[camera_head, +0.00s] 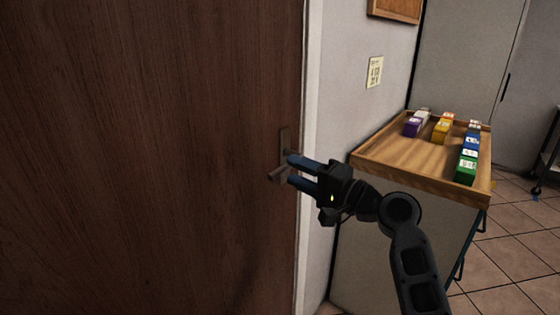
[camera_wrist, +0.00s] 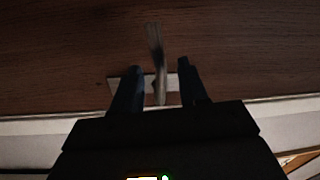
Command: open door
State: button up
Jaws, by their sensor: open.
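A dark brown wooden door (camera_head: 150,150) fills the left of the head view and stands shut against its white frame. Its metal lever handle (camera_head: 279,173) sits on a narrow plate near the door's right edge. My gripper (camera_head: 291,170) is open, with its blue fingers pointing left at the handle. In the wrist view the handle (camera_wrist: 157,60) passes between the two fingers (camera_wrist: 160,72), with a gap showing on each side. I cannot tell how deep it lies between them.
A cabinet topped by a wooden tray (camera_head: 400,170) stands right of the door, close to my arm. Several coloured boxes (camera_head: 467,160) lie in the tray. Tiled floor (camera_head: 510,255) is open at the right.

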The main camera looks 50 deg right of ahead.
aim_at(289, 168)
jog(key=shift+w+a+r+p, duration=0.15)
jog(key=shift+w+p, duration=0.2)
jog(key=shift+w, duration=2.3)
jog(key=shift+c, duration=0.3)
grip_shut()
